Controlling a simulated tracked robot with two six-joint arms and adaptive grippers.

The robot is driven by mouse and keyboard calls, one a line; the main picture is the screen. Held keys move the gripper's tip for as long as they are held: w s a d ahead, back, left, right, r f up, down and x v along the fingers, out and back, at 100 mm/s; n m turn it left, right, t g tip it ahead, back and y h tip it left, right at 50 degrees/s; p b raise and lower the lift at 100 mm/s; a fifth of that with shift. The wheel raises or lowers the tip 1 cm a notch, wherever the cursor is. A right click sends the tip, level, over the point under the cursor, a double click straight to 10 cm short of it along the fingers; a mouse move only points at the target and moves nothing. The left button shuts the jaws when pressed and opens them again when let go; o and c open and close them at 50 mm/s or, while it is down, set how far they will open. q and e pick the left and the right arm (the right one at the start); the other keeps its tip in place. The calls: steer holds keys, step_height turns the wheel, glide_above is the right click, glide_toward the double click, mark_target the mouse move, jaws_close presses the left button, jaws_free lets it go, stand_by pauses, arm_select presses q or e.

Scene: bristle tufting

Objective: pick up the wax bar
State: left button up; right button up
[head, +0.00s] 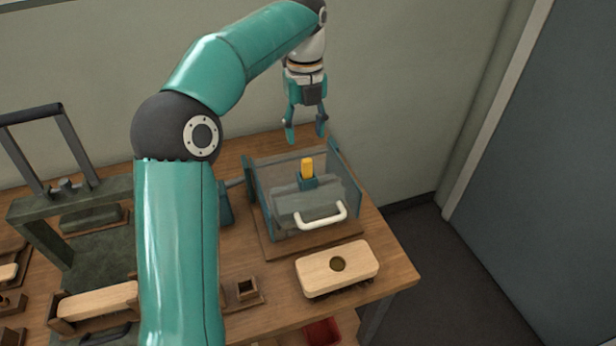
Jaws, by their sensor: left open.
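The wax bar (307,167) is a small yellow-orange block. It stands upright in a blue holder (307,183) inside or behind a clear-sided box (268,206) on the wooden table. My left gripper (305,139) is open and empty. It points down and appears above the back of the box, with the wax bar below it in the picture. I cannot tell the exact height between them. My right gripper is not in view.
The box has blue end plates and a white handle (322,218) at its front. A green press frame (70,205) stands left. A red bin (322,331) sits below the table edge.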

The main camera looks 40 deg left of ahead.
mark_target(308, 160)
arm_select(q)
steer(key=f, duration=0.9)
steer(key=shift+d+f+b, duration=0.15)
steer(key=shift+d+b, duration=0.15)
steer(key=shift+b, duration=0.1)
jaws_close()
